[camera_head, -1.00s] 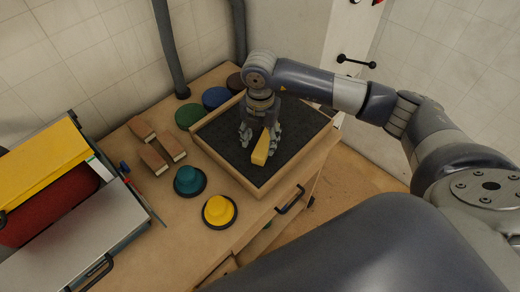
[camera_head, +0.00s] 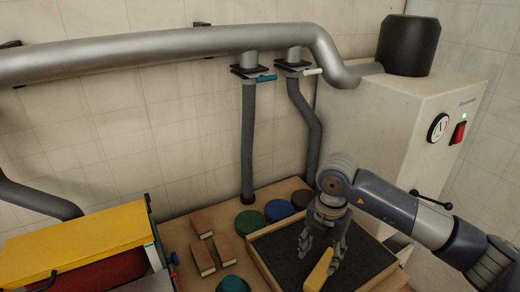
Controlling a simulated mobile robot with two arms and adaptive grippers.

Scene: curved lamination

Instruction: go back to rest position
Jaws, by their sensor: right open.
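My right gripper (camera_head: 322,244) is over the black-floored wooden tray (camera_head: 285,255) on the bench, pointing down with its fingers spread. A yellow block (camera_head: 319,270) lies in the tray by the fingertips. The gripper is open; part of the block is near or behind a finger, and I cannot tell if they touch. My right arm (camera_head: 400,212) reaches in from the right. My left gripper is not in view.
Wooden blocks (camera_head: 203,259) and a teal knob (camera_head: 232,284) stand left of the tray. Green, blue and brown discs (camera_head: 279,210) lie behind it. A yellow-topped machine (camera_head: 75,238) is at left. A white cabinet (camera_head: 385,120) and grey pipes (camera_head: 180,45) stand behind.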

